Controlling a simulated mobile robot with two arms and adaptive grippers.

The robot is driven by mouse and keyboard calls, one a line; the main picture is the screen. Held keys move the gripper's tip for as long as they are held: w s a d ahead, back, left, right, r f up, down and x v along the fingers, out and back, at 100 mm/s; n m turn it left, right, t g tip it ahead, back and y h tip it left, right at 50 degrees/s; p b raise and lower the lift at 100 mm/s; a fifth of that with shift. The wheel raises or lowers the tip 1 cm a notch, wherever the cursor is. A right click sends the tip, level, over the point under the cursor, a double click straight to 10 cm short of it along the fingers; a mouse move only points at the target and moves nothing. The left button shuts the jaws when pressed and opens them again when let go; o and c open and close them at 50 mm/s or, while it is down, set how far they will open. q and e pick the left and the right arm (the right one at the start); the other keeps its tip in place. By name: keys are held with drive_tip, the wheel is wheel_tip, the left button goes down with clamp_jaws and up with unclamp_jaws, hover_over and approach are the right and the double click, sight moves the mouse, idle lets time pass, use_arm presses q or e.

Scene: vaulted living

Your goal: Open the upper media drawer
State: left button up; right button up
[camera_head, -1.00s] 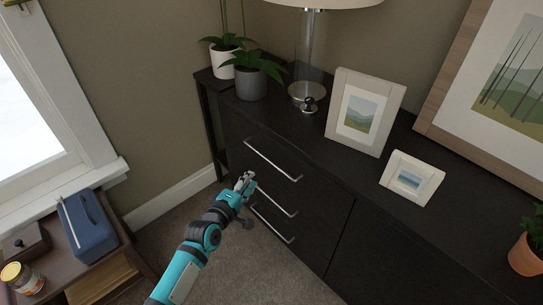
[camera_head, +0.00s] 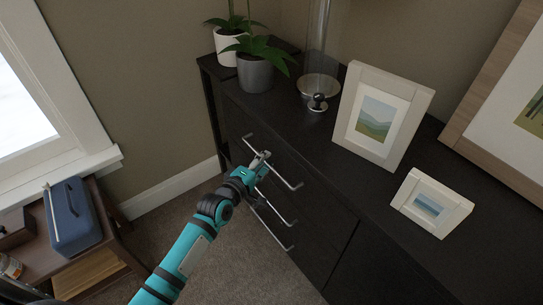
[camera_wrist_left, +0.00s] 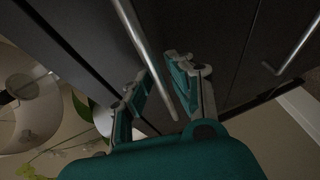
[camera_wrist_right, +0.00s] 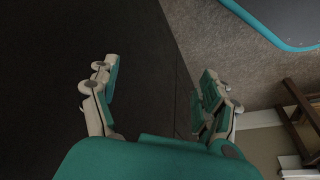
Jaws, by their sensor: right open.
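The dark media cabinet has stacked drawers with long silver bar handles. The upper drawer's handle (camera_head: 287,178) is at the top of the drawer front (camera_head: 236,121), which looks closed. My left gripper (camera_head: 262,158) is at this handle. In the left wrist view, the handle bar (camera_wrist_left: 144,36) runs between the two spread fingers of the left gripper (camera_wrist_left: 156,78). I cannot tell whether a finger touches it. My right gripper (camera_wrist_right: 158,78) is open and empty in the right wrist view, beside a dark surface. It is outside the head view.
Lower handles (camera_head: 270,227) sit below my left gripper. The cabinet top holds potted plants (camera_head: 254,72), a lamp base (camera_head: 319,88) and two picture frames (camera_head: 383,113). A side table with a blue box (camera_head: 72,218) stands at the left. Carpet in front of the cabinet is clear.

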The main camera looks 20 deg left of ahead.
use_arm(q)
drive_tip(key=shift+w+d, duration=0.1)
drive_tip(key=shift+w, duration=0.25)
clamp_jaws()
idle(0.3)
